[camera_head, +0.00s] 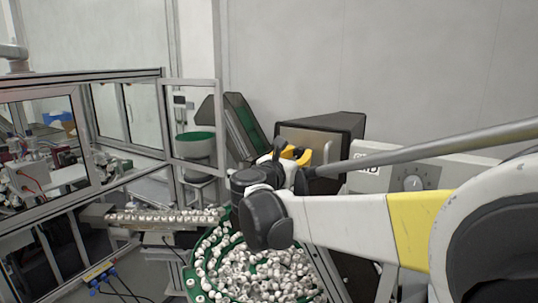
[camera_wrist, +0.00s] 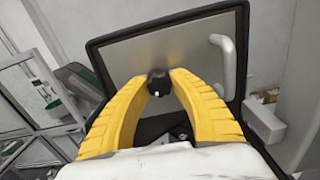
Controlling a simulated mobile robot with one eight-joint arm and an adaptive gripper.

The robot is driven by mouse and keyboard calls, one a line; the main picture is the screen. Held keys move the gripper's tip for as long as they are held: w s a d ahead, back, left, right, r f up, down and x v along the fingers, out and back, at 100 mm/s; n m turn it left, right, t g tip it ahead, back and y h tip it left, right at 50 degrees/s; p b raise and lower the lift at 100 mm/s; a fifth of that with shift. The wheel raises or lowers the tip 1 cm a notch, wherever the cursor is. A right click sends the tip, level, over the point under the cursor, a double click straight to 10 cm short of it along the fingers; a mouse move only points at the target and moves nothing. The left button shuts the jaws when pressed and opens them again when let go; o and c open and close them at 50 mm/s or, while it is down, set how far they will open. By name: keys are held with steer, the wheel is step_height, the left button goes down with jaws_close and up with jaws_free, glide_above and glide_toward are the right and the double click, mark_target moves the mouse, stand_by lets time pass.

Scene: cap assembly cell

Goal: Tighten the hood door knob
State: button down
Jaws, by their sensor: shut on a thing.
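The hood door (camera_wrist: 185,45) is a grey metal panel in a black frame, and it fills the middle of the wrist view. The black door knob (camera_wrist: 159,84) sits between the tips of my yellow gripper (camera_wrist: 159,86). The fingers touch the knob from both sides and are shut on it. In the head view the door panel (camera_head: 308,146) shows on the black hood behind my gripper (camera_head: 294,156). My wrist and arm partly hide the gripper there, and the knob cannot be made out.
A pale curved handle (camera_wrist: 225,62) is on the door's right side. A green bowl of white caps (camera_head: 205,262) lies below my arm, with a cap-filled track (camera_head: 165,218) at its left. A framed glass enclosure (camera_head: 165,75) stands at left. A control box with a dial (camera_head: 413,183) is behind my arm.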

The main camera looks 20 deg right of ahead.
steer(key=m+b, duration=0.1)
steer(key=m, duration=0.2)
steer(key=m+b, duration=0.1)
steer(key=m, duration=0.3)
steer(key=m+b, duration=0.1)
steer(key=m, duration=1)
steer(key=shift+b, duration=0.3)
steer(key=m, duration=0.3)
steer(key=shift+m, duration=0.3)
steer(key=m, duration=0.6)
steer(key=shift+r+m+b, duration=0.15)
steer(key=shift+m+b, duration=0.15)
steer(key=shift+b, duration=0.1)
steer(key=c, duration=1.1)
jaws_free()
